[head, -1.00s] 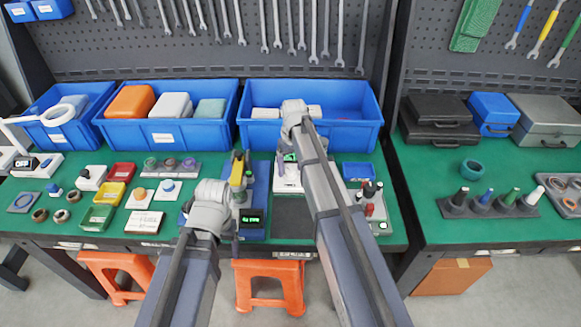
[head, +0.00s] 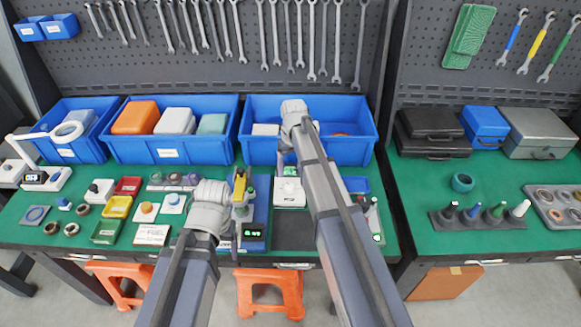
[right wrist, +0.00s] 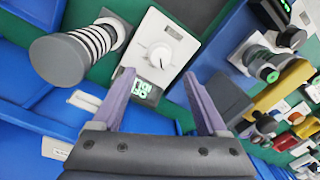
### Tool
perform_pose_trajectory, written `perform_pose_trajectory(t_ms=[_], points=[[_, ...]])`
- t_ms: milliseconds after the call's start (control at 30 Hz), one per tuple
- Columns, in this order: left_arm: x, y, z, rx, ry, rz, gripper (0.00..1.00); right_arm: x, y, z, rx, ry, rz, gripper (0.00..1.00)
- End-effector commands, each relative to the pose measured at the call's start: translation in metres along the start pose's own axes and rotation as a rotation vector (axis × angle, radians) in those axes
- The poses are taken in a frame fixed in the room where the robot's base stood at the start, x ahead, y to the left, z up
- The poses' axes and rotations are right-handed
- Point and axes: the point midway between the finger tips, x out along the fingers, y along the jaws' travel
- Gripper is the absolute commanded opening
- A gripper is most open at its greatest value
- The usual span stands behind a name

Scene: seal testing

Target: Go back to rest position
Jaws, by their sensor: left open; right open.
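My right gripper (right wrist: 160,88) is open and empty in the right wrist view, with purple fingers apart. A white device (right wrist: 158,55) with a dial and a lit green display lies beyond the fingertips, and a grey cylinder with dark rings (right wrist: 75,55) stands beside it. In the head view my right gripper (head: 284,152) is small and partly hidden by its own arm, over the front of the right blue bin and behind the white dial device (head: 290,192). My left gripper (head: 235,235) is open, largely hidden by its wrist, beside the yellow-topped test device (head: 241,190).
Blue bins (head: 170,148) stand along the back of the green table (head: 95,185). Small parts and boxes, including a yellow box (head: 118,207), lie at the left. The right table holds cases (head: 435,130) and a rack of bottles (head: 482,218). Orange stools (head: 270,290) stand below.

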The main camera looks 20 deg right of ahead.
Motion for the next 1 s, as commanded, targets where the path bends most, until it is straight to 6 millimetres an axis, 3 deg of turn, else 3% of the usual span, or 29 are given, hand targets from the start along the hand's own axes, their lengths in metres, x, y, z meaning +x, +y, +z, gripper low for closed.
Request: perform_pose_trajectory(t_ms=[367,467,567,700,800,900,1000], points=[[0.0,0.0,0.0,0.0,0.0,0.0,0.76,0.0,-0.001,0.0,0.0,0.0,0.0,0.76],[0.0,0.0,0.0,0.0,0.0,0.0,0.76,0.001,-0.015,0.012,-0.009,-0.005,0.006,0.76],[0.0,0.0,0.0,0.0,0.0,0.0,0.76,0.003,-0.053,0.043,-0.028,-0.017,0.022,0.76],[0.0,0.0,0.0,0.0,0.0,0.0,0.76,0.005,-0.116,0.105,-0.062,-0.038,0.061,0.76],[0.0,0.0,0.0,0.0,0.0,0.0,0.76,0.006,-0.148,0.147,-0.081,-0.048,0.091,0.76],[0.0,0.0,0.0,0.0,0.0,0.0,0.76,0.007,-0.17,0.181,-0.096,-0.052,0.116,0.76],[0.0,0.0,0.0,0.0,0.0,0.0,0.76,0.007,-0.182,0.203,-0.104,-0.055,0.133,0.76]])
